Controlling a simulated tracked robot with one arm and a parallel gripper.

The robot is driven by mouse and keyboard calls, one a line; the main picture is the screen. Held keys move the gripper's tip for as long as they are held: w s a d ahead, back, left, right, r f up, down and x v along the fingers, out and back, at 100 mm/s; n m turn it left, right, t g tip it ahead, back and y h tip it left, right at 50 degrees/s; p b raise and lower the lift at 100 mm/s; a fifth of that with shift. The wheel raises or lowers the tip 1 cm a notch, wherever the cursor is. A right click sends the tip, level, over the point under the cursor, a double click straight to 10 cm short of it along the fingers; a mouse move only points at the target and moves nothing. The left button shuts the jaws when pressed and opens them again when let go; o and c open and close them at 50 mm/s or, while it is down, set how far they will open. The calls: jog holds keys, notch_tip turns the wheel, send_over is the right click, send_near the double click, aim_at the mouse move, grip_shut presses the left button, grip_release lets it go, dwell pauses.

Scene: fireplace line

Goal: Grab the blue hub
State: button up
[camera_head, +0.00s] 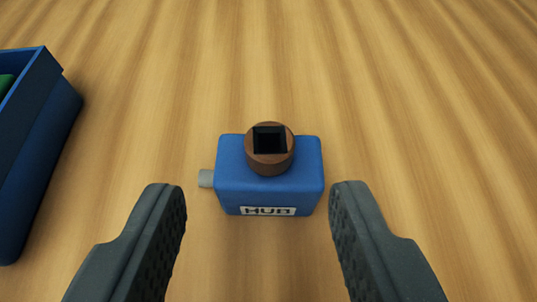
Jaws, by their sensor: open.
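The blue hub (232,177) is a small box with rounded edges and a white label reading HUB on its near face. It sits on the wooden surface at the middle of the view. A round brown wooden piece with a dark square opening is on its top, and a short grey stub sticks out of its left side. My gripper (257,200) is open, with one dark finger to the left of the hub and one to the right. The right fingertip is close to the hub's right side; I cannot tell whether it touches. The left fingertip is apart from it.
A blue open container (42,150) stands at the left edge, partly out of view, with something green (5,84) inside. The wooden surface (420,100) is clear behind the hub and to its right.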

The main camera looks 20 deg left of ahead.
aim_at(272, 135)
jog(key=x, duration=0.1)
jog(key=b+x, duration=0.1)
jog(key=x, duration=0.2)
jog(key=shift+w+d+f+b, duration=0.15)
jog(key=shift+w+f+b, duration=0.1)
jog(key=shift+w+b, duration=0.15)
jog(key=shift+r, duration=0.1)
grip_shut()
jog(key=shift+r, duration=0.1)
